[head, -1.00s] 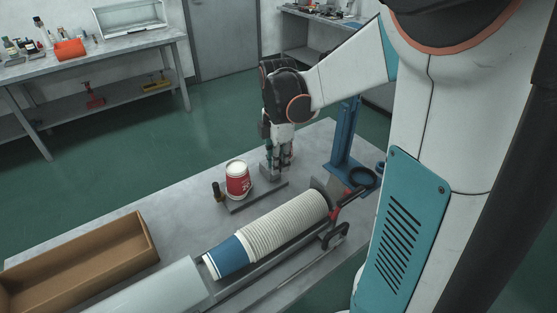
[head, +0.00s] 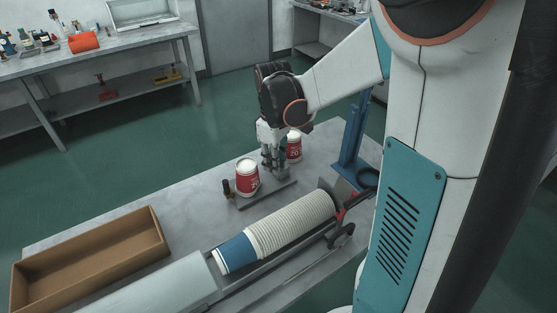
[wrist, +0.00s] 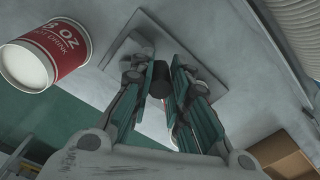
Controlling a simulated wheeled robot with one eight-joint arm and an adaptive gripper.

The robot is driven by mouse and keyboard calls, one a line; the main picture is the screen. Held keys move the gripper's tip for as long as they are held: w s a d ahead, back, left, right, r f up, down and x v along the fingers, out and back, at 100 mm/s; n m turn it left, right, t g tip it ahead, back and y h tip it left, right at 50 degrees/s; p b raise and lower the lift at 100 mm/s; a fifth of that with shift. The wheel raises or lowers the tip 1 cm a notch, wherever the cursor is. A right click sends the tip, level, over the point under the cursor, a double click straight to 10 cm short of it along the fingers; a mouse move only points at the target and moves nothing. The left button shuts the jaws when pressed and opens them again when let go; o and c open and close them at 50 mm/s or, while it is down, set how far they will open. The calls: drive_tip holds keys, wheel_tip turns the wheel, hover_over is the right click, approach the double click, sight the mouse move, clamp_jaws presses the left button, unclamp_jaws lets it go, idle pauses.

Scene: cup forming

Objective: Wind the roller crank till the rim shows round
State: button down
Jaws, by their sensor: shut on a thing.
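My gripper (head: 273,172) points down over a flat grey metal plate (head: 265,196) on the bench. In the wrist view its teal-padded fingers (wrist: 161,88) are shut on a short dark cylindrical knob (wrist: 155,78), apparently the crank knob. The crank arm and roller are mostly hidden by the fingers.
A second red cup (head: 294,146) stands behind my gripper. A dark-topped handle (head: 228,188) stands at the plate's left end. A long stack of nested cups (head: 290,222) lies in front. An open brown box (head: 90,258) sits left, and a blue post (head: 352,150) right.

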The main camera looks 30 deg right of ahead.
drive_tip(key=m, duration=0.1)
drive_tip(key=w+m, duration=0.1)
drive_tip(key=shift+a+m, duration=0.3)
drive_tip(key=shift+m, duration=0.1)
drive_tip(key=m, duration=0.1)
drive_tip(key=w+m, duration=0.1)
drive_tip(key=m, duration=0.1)
drive_tip(key=shift+a+m+p, duration=0.2)
drive_tip(key=shift+m+p, duration=0.1)
drive_tip(key=shift+p, duration=0.05)
drive_tip(key=w+m, duration=0.1)
drive_tip(key=m, duration=0.2)
drive_tip(key=shift+w+m, duration=0.2)
drive_tip(key=shift+m, duration=0.1)
drive_tip(key=m, duration=0.1)
drive_tip(key=w+m, duration=0.1)
drive_tip(key=shift+d+m, duration=0.2)
drive_tip(key=shift+m, duration=0.2)
drive_tip(key=m, duration=0.2)
drive_tip(key=w+m, duration=0.1)
drive_tip(key=shift+d+m+p, duration=0.3)
drive_tip(key=shift+p, duration=0.05)
drive_tip(key=m, duration=0.2)
drive_tip(key=shift+w+d+m, duration=0.3)
drive_tip(key=shift+d+m, duration=0.1)
drive_tip(key=m, duration=0.2)
drive_tip(key=d+m, duration=0.1)
drive_tip(key=m, duration=0.2)
drive_tip(key=shift+w+d+m, duration=0.3)
drive_tip(key=shift+w+d, duration=0.05)
